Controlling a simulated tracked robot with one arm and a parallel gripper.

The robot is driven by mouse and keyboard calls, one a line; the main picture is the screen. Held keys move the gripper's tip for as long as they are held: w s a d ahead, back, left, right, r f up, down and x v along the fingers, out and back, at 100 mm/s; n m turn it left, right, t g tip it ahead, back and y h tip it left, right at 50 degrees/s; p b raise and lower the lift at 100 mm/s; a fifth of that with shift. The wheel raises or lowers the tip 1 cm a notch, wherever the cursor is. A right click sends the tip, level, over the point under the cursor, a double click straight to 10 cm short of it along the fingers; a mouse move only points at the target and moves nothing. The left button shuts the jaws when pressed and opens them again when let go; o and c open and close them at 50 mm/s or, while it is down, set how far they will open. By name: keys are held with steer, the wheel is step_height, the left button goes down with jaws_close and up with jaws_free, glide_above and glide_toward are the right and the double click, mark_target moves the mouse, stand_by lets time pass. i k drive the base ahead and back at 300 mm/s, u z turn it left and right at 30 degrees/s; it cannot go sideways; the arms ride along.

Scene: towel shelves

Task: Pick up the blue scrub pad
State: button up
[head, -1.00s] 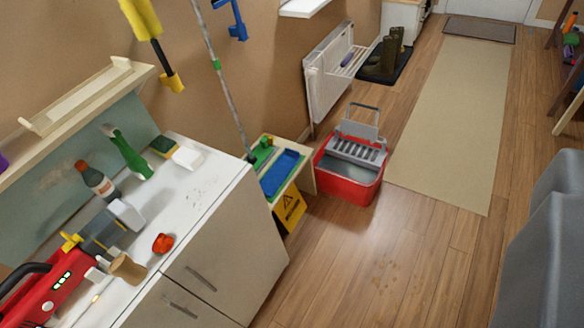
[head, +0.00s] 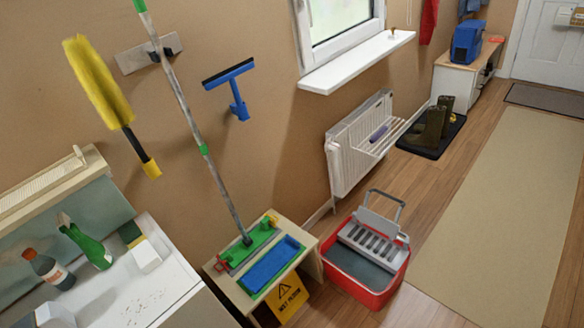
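My gripper is not in view.
A red mop bucket (head: 367,278) stands right of the wooden stand, and a yellow wet-floor sign (head: 288,301) in front of it. A white counter (head: 150,290) with bottles is at the left. Wood floor is clear beyond the bucket, beside the beige runner (head: 505,220).

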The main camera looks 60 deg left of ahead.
mark_target(257, 277)
steer(key=u, duration=0.05)
steer(key=i, duration=1.4)
steer(key=u, duration=3.45)
steer(key=k, duration=0.9)
steer(key=u, duration=0.2)
steer(key=i, duration=0.55)
